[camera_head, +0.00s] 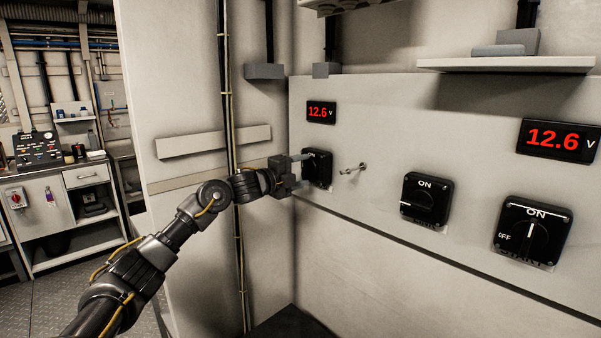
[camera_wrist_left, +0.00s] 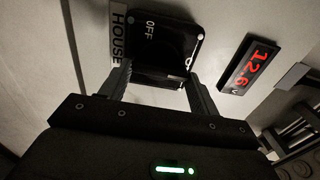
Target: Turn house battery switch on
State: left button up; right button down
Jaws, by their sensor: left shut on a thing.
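The house battery switch (camera_head: 324,167) is a black square box on the pale wall panel, at the end of my left arm. In the left wrist view the switch (camera_wrist_left: 178,38) shows the word OFF and a HOUSE label beside it. My left gripper (camera_head: 304,170) is at the front of this switch. In the wrist view the gripper's fingers (camera_wrist_left: 158,84) stand on either side of the dark knob and are shut on it. The fingers hide much of the knob, and I cannot tell for certain which mark it points to. My right gripper is not in view.
A red 12.6 V display (camera_head: 321,112) is above the house switch. A small metal toggle (camera_head: 352,169) sticks out to its right. Farther right are a middle switch (camera_head: 427,200) and a right switch (camera_head: 533,232), under another display (camera_head: 558,140). A shelf (camera_head: 507,65) juts out above.

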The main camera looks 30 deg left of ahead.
pick_arm(q)
jog(key=shift+f, duration=0.1)
jog(key=o, duration=1)
jog(key=shift+s, duration=0.1)
jog(key=b+v, duration=0.2)
jog(key=v, duration=0.8)
jog(key=shift+s+a+b, duration=0.2)
jog(key=shift+s+b, duration=0.1)
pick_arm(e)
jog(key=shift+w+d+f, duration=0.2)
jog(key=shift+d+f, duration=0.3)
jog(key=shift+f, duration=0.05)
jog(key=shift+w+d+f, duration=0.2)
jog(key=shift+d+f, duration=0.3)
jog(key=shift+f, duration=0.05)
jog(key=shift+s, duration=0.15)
